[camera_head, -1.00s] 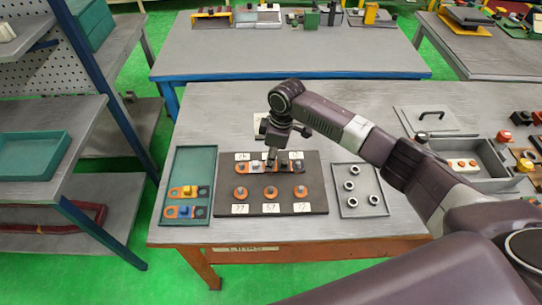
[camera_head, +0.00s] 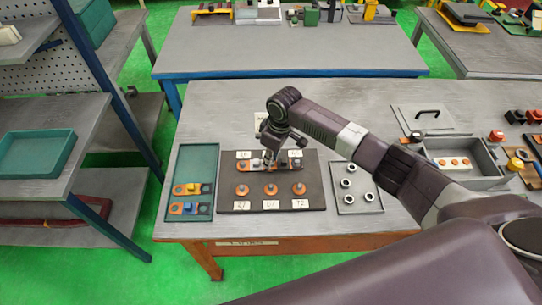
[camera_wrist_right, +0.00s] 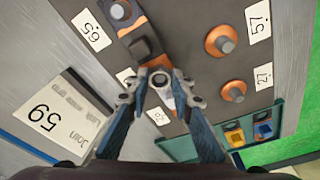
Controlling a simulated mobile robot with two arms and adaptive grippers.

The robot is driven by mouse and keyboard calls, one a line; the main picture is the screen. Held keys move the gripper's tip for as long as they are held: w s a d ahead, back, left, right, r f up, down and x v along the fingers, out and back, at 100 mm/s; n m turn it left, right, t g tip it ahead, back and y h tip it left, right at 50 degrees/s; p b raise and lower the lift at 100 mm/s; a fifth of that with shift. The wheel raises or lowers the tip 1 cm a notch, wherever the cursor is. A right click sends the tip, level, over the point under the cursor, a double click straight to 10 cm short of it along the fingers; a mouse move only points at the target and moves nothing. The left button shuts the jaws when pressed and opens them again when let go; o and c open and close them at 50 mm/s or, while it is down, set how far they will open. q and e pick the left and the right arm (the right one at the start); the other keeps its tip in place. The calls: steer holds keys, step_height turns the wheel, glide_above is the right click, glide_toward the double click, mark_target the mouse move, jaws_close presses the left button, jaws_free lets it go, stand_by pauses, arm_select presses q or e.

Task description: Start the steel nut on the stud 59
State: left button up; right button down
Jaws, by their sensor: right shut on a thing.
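A dark board (camera_head: 236,203) holds two rows of studs on copper pads with number cards. My right gripper (camera_head: 268,165) is over the middle of its back row. In the right wrist view my right gripper (camera_wrist_right: 160,97) is shut on a steel nut (camera_wrist_right: 159,78), a grey ring with a dark hole. The nut is over an orange copper end (camera_wrist_right: 158,62) by a dark block (camera_wrist_right: 143,47). The stud beneath is hidden, and I cannot tell whether the nut touches it. A nearby card (camera_wrist_right: 125,77) is partly hidden. A larger card (camera_wrist_right: 44,117) reads 59. My left gripper is out of view.
A grey tray (camera_head: 343,207) with several loose nuts lies right of the board. A green tray (camera_head: 198,155) with copper links lies left. The front row's studs, such as the one by card 57 (camera_wrist_right: 227,44), stand near the gripper. A grey bin (camera_head: 474,182) is farther right.

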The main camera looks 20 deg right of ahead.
steer(key=shift+s+f, duration=0.3)
steer(key=c, duration=1.6)
jaws_free()
steer(key=shift+w, duration=0.15)
steer(key=shift+r, duration=0.1)
steer(key=shift+w+r, duration=0.1)
steer(key=shift+r, duration=0.05)
step_height(320, 180, up, 3)
steer(key=shift+f+p, duration=0.15)
steer(key=shift+p, duration=0.9)
steer(key=shift+r, duration=2.15)
steer(key=shift+f, duration=0.1)
